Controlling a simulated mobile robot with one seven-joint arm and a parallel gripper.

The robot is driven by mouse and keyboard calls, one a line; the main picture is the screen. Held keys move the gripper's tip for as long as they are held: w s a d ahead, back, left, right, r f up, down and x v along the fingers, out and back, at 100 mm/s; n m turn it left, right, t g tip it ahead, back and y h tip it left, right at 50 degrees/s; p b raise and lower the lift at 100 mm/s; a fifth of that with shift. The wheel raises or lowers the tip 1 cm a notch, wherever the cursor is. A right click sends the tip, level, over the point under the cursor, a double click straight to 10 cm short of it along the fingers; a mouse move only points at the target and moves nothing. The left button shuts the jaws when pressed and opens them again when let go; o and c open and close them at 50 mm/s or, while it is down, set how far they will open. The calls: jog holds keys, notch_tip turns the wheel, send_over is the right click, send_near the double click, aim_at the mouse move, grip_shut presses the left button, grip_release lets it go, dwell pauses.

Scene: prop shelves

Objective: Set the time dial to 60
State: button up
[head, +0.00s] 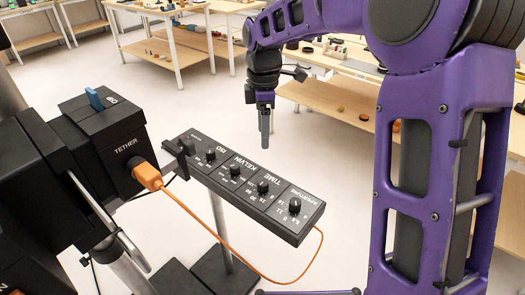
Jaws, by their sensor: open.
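A long black control panel (232,187) with a row of black knobs is mounted on a stand. Its sections read ISO, KELVIN, TIME and APERTURE. The time dial (263,187) is the knob beside the TIME label, with small numbers around it; its pointer setting is too small to read. My gripper (265,142) hangs pointing down above and behind the panel, apart from the time dial. It is open and seems empty; its fingers line up in this view, so the gap between them is hidden.
The kelvin dial (235,169) and aperture dial (294,205) flank the time dial; the ISO dial (210,154) is farther left. A black camera rig with a TETHER box (125,150) and an orange cable (200,218) stands at left. Tables (175,50) stand behind.

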aim_at(264, 182)
jog(key=f, duration=0.5)
jog(key=f+b, duration=0.1)
jog(key=f, duration=1)
jog(key=shift+s+f+b, duration=0.3)
jog(key=shift+f+b, duration=0.05)
grip_shut()
